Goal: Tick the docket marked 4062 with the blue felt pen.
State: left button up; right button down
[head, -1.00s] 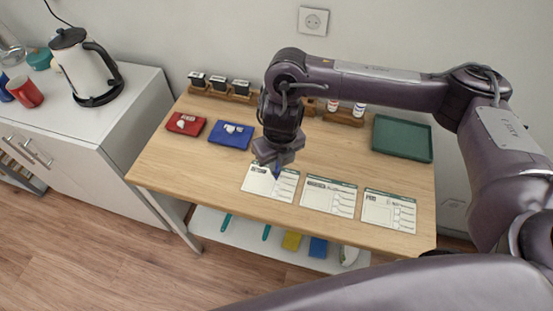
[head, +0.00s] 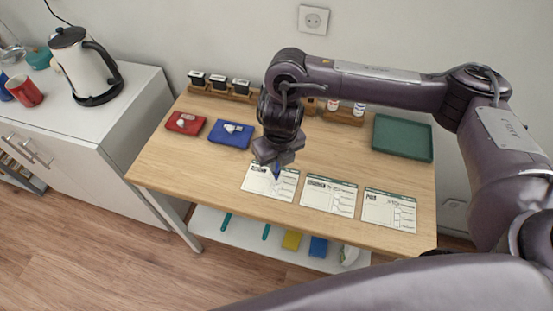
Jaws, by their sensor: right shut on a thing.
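Three white dockets with dark green top edges lie in a row along the front of the wooden counter: a left one (head: 262,186), a middle one (head: 328,197) and a right one (head: 389,211). Their printed numbers are too small to read. My right gripper (head: 276,163) points down over the left docket and is shut on the blue felt pen (head: 277,172). The pen's lower end is over the docket's right part; I cannot tell whether it touches. The gripper hides part of that docket's top. My left gripper is not in view.
A red tray (head: 185,123) and a blue tray (head: 231,134) with small items lie at the left. A green tray (head: 402,138) lies at the back right. Wooden racks with stamps (head: 219,83) and small bottles (head: 359,109) stand along the back.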

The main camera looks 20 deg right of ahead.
jog(key=shift+s, duration=0.45)
dwell(0.3)
jog(key=shift+w+d+f, duration=0.1)
jog(key=shift+w+d, duration=0.2)
jog(key=shift+d, duration=0.3)
dwell(1.0)
notch_tip(320, 180, up, 6)
jog(key=p, duration=0.6)
dwell(0.5)
dwell(0.4)
